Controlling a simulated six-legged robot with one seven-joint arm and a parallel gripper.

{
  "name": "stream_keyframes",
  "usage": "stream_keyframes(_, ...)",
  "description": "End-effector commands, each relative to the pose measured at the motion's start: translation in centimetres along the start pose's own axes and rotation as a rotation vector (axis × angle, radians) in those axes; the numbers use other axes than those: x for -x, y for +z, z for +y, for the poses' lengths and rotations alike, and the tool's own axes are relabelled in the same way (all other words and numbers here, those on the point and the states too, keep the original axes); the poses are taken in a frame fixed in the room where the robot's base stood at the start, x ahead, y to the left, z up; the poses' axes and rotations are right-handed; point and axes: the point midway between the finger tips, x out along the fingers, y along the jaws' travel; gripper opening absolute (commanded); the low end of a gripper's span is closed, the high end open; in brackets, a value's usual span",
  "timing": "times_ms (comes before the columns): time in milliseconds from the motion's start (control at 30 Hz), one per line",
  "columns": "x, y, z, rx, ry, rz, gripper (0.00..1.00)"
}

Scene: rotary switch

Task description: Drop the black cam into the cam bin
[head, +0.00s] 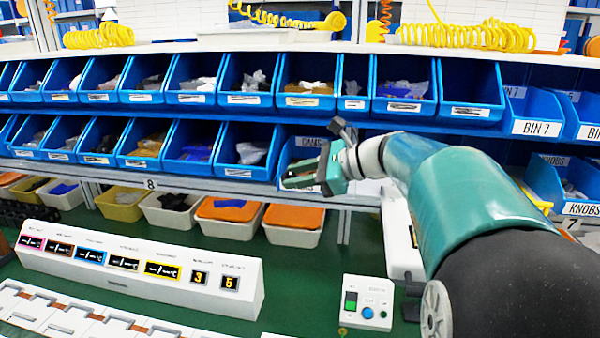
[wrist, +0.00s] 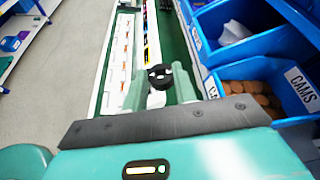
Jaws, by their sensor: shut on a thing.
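The black cam (wrist: 160,77) is a small dark ring-like piece, held between the fingertips of my gripper (wrist: 158,92) in the wrist view. In the head view my gripper (head: 301,178) is in front of the lower shelf bins, and the cam cannot be made out clearly there. The cam bin is blue with a white CAMS label (wrist: 300,87). In the wrist view it lies to the right of my gripper and holds several brown round pieces. In the head view its label (head: 312,142) shows just above my gripper, which hides part of the bin.
Blue bins (head: 247,150) line the shelf beside the cam bin. Below are cream tubs with orange lids (head: 292,216). A white display panel (head: 140,265) and a small button box (head: 366,302) stand on the green bench. The KNOBS bin (head: 562,185) is at right.

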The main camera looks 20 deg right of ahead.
Motion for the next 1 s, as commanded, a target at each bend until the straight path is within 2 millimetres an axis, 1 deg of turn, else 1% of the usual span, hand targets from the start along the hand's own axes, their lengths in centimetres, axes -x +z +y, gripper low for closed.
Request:
stream_keyframes(167,-0.1,-0.5,-0.6,-0.002,-0.001,0.001,0.07)
stream_keyframes(267,-0.3,-1.0,-1.4,-0.002,0.000,0.000,0.07)
stream_keyframes(1000,-2.0,-5.0,-8.6,-0.001,0.000,0.000,0.07)
